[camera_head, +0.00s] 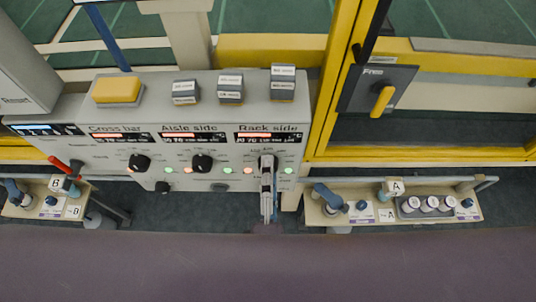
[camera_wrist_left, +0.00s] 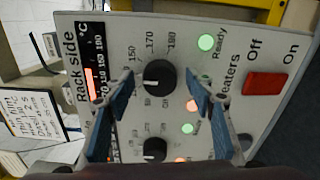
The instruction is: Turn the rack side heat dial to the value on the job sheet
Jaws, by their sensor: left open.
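The rack side heat dial (camera_wrist_left: 160,75) is a round black knob on the grey control panel, below the "Rack side" display (camera_wrist_left: 97,84). Numbers including 150, 170 and 180 ring it. A small white mark shows on the knob, but its exact reading is unclear. My left gripper (camera_wrist_left: 163,82) is open, with one blue-padded finger on each side of the dial; I cannot tell if they touch it. In the head view my left gripper (camera_head: 267,172) hides most of this dial. A white sheet with handwriting (camera_wrist_left: 28,116) shows at the left of the wrist view, its text not legible. My right gripper is out of view.
The aisle side dial (camera_head: 202,163) and cross bar dial (camera_head: 139,163) sit left on the same panel. A red heater switch (camera_wrist_left: 265,85) and lit lamps are near. A yellow frame (camera_head: 331,85) rises right of the panel.

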